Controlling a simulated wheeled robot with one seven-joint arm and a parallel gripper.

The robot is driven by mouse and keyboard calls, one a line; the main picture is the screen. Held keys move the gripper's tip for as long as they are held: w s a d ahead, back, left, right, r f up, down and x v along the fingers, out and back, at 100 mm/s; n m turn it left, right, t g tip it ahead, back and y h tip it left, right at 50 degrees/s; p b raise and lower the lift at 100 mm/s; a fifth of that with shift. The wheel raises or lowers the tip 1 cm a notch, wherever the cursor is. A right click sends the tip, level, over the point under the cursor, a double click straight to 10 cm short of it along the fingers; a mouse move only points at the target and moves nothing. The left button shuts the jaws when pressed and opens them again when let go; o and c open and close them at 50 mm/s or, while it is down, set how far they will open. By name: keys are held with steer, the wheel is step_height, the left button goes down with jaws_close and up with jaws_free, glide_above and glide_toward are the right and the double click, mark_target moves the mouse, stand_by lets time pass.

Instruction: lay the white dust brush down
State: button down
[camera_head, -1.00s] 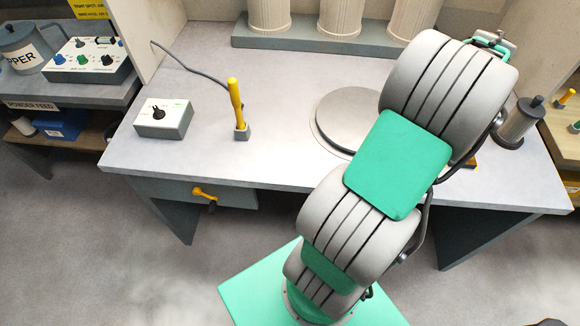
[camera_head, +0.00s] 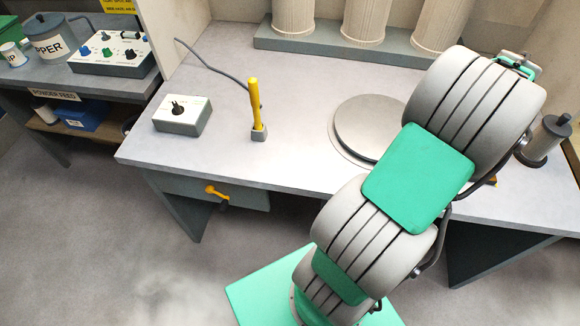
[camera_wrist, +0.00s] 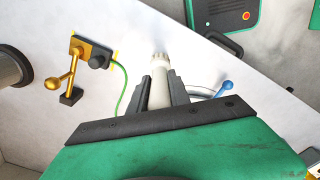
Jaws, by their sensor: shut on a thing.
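In the wrist view, the white dust brush (camera_wrist: 159,92) is between the two dark fingers of my gripper (camera_wrist: 160,90). The gripper is shut on its pale shaft. The brush's ribbed pale end (camera_wrist: 159,60) points away from the gripper, over a light surface; I cannot tell whether it touches that surface. In the head view, my arm hides most of the gripper, and the brush cannot be made out.
In the wrist view, a gold lever fixture (camera_wrist: 64,78) with a green cable is left of the brush, and a blue-knobbed lever (camera_wrist: 226,88) is right. The head view shows a grey workbench (camera_head: 300,160), a switch box (camera_head: 183,116), an upright yellow-handled tool (camera_head: 255,105) and a round plate (camera_head: 365,125).

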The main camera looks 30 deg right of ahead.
steer(key=shift+f+b, duration=0.55)
steer(key=shift+f, duration=0.5)
steer(key=c, duration=1.1)
jaws_free()
step_height(320, 180, up, 8)
steer(key=shift+f+b, duration=0.1)
steer(key=shift+b, duration=0.45)
steer(key=shift+s, duration=0.1)
